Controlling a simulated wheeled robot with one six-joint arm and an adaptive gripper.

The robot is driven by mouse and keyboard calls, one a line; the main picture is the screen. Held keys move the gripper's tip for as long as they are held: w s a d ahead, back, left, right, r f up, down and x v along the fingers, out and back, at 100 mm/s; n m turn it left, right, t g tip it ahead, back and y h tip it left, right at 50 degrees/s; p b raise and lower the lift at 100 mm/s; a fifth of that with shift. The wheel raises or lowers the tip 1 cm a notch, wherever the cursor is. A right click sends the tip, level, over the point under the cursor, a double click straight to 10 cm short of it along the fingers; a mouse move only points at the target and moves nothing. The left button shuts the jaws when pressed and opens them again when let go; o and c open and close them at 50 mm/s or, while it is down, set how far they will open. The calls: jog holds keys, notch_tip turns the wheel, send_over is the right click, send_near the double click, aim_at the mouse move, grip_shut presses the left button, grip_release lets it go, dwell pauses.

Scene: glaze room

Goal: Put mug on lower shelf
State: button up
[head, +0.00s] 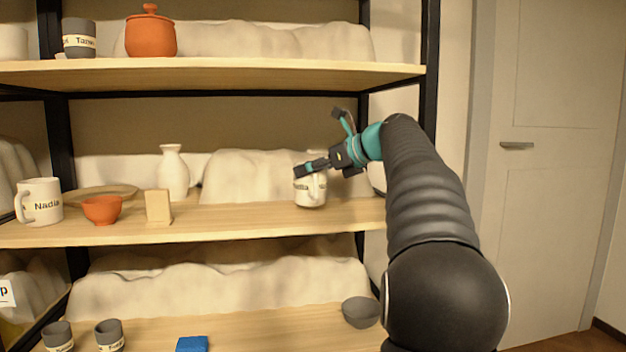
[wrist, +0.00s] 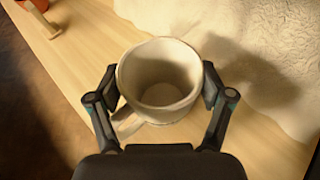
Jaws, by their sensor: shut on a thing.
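A white mug (head: 311,190) with dark lettering is upright at the right part of the middle shelf (head: 250,216). My gripper (head: 305,169) is at its rim, with the arm reaching in from the right. In the wrist view the mug (wrist: 160,82) sits between both fingers of my gripper (wrist: 160,88), which are shut on its sides. Its inside looks empty and its handle points to the lower left. I cannot tell whether its base touches the shelf. The lower shelf (head: 262,328) is below.
The lower shelf holds a grey bowl (head: 360,312), a blue block (head: 192,344) and two grey cups; its middle right is clear. On the middle shelf are another white mug (head: 40,200), an orange bowl (head: 102,209), a tan block (head: 158,207) and a white vase (head: 173,172).

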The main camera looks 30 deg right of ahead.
jog(key=shift+f, duration=0.9)
jog(key=shift+r, duration=0.1)
jog(key=o, duration=1.3)
jog(key=p+v, duration=0.1)
jog(key=v, duration=1.1)
